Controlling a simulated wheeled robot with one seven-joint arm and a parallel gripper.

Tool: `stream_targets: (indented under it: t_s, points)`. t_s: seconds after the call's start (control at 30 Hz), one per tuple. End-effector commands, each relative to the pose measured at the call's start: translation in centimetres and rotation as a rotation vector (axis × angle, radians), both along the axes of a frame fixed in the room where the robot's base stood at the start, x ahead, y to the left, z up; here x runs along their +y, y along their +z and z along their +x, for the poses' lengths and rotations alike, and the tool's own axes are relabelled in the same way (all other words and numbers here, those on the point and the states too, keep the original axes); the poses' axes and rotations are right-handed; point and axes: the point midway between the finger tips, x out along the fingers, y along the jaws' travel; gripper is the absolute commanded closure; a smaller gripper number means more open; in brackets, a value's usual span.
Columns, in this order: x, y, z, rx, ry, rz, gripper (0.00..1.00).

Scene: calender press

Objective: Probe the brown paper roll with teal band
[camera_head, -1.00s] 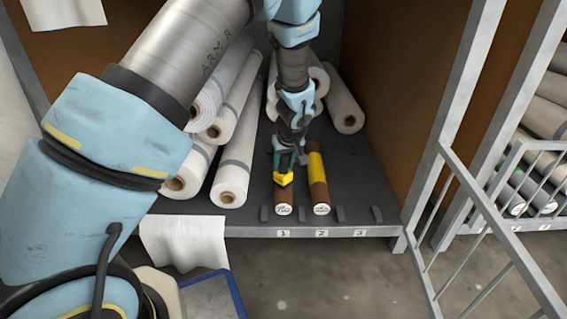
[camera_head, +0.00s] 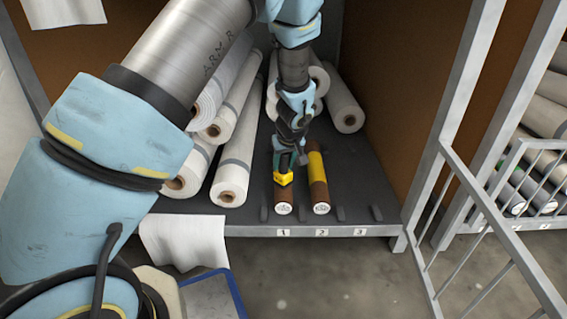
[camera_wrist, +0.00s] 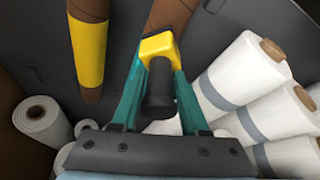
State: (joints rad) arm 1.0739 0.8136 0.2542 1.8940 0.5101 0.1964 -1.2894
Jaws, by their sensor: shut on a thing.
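My gripper (camera_head: 286,160), with teal fingers in the wrist view (camera_wrist: 158,72), is shut on a yellow-headed tool (camera_head: 283,178) with a black handle, also in the wrist view (camera_wrist: 157,48). The yellow head is over the front part of a brown paper roll (camera_head: 284,197) at slot 1; I cannot tell whether it touches. This roll also shows in the wrist view (camera_wrist: 172,12). No teal band shows on it; its middle is hidden by the tool and gripper. Beside it, at slot 2, lies a brown roll with a yellow band (camera_head: 319,193).
White rolls (camera_head: 232,178) are stacked left of the brown rolls, and more lie behind. The grey shelf (camera_head: 352,192) has low dividers and labels 1, 2, 3; slot 3 is empty. A metal gate (camera_head: 487,212) stands open at right.

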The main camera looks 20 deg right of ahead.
Motion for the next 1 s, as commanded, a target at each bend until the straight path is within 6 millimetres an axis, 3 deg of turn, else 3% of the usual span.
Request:
stream_targets:
  t_s: [1.0]
  points:
    - [0.0,7.0,0.0,0.0,0.0,0.0,1.0]
